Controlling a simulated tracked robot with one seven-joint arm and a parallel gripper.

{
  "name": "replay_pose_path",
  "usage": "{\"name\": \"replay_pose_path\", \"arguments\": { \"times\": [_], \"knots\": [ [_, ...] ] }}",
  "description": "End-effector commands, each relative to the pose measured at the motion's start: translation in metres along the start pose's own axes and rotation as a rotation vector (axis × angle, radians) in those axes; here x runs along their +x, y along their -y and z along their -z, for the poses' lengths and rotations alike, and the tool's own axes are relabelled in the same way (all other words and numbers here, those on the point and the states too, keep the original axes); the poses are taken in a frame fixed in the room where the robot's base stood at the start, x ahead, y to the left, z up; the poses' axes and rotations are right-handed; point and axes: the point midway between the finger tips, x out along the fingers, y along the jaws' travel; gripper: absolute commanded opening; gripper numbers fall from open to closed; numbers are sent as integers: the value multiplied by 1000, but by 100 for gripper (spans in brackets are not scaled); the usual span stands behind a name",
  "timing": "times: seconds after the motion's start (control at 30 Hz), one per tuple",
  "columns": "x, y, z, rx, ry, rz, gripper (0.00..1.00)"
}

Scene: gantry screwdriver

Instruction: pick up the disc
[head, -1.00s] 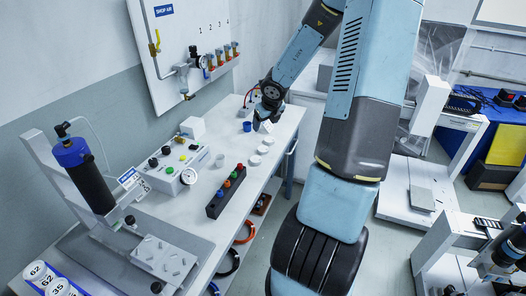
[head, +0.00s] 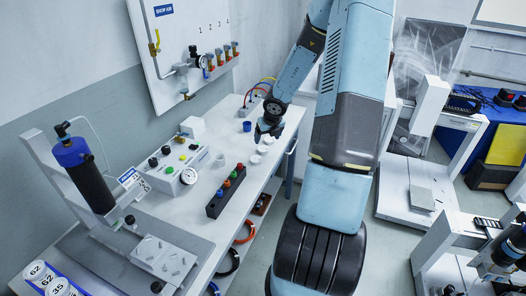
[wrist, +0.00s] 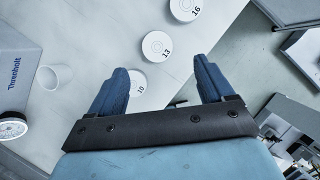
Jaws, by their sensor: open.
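Three white discs lie on the light bench top. In the wrist view they are marked 16 (wrist: 184,9), 13 (wrist: 157,46) and, partly hidden by a finger, what looks like 10 (wrist: 137,84). In the head view they show as a short row of small white rounds (head: 262,150). My gripper (wrist: 160,66) is open with nothing between its blue fingers. The disc marked 13 appears between the fingertips and a little beyond them. In the head view my gripper (head: 266,133) points down just above the far end of the row.
A white cup (wrist: 54,77) stands left of the discs in the wrist view. The bench edge lies right of the discs.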

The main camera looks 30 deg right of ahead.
Motion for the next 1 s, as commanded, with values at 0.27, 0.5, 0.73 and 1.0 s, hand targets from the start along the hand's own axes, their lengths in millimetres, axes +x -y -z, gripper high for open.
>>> {"name": "replay_pose_path", "arguments": {
  "times": [0.27,0.5,0.73,1.0],
  "knots": [
    [19,-1,0,-3,0,1,81],
    [25,0,0,-2,-1,0,81],
    [33,-1,0,-3,0,1,81],
    [49,-2,2,-1,-3,-1,81]
  ]
}}
